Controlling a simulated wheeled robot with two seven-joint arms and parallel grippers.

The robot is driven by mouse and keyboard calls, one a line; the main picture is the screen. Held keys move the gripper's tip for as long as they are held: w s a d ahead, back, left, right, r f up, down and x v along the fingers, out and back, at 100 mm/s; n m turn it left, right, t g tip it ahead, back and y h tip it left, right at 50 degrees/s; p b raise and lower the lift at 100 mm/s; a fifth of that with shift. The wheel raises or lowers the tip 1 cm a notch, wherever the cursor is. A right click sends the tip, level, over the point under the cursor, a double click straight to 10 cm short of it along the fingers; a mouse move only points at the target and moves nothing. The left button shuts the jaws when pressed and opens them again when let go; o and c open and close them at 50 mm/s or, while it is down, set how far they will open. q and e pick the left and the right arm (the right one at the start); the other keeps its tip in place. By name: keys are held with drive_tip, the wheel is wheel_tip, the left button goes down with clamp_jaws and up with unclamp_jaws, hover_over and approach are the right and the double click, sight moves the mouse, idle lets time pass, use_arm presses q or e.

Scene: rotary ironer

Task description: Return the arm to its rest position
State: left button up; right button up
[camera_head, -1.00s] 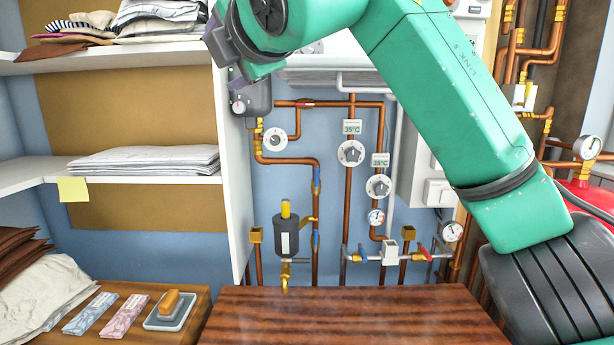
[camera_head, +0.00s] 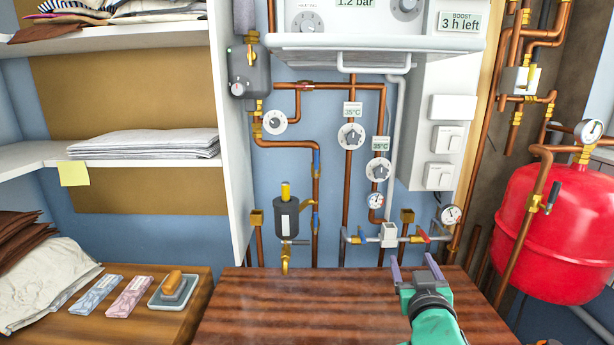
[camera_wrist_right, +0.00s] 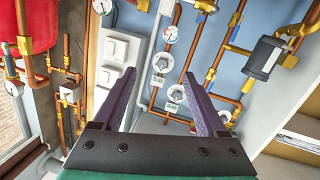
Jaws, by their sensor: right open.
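My right gripper (camera_head: 413,270) is low at the right of the brown wooden worktop (camera_head: 290,310), with its green wrist at the bottom of the head view. Its two purple-grey fingers stand apart and point toward the pipe wall. In the right wrist view the fingers (camera_wrist_right: 155,95) are also spread, with nothing between them. The gripper is open and empty, and appears apart from the pipes and valves behind it. My left gripper is not in view.
A white boiler panel (camera_head: 375,30) hangs above copper pipes, dials and valves (camera_head: 380,235). A red tank (camera_head: 555,230) stands at the right. The worktop is clear.

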drive_tip(key=s+d+f+g+y, duration=0.1)
drive_tip(key=s+f+g, duration=0.35)
drive_tip(key=f, duration=0.45)
drive_tip(key=s+d+f+g, duration=0.1)
drive_tip(key=s+f+g, duration=0.2)
drive_tip(key=s+f, duration=0.4)
drive_tip(key=s+f+n+g+y, duration=0.2)
drive_tip(key=s+f+g, duration=0.4)
drive_tip(key=s+f, duration=0.95)
drive_tip(key=f, duration=1.7)
drive_tip(key=s+d+f+g, duration=0.2)
drive_tip(key=s+f, duration=1.3)
drive_tip(key=s, duration=0.2)
drive_tip(key=shift+s+d, duration=0.1)
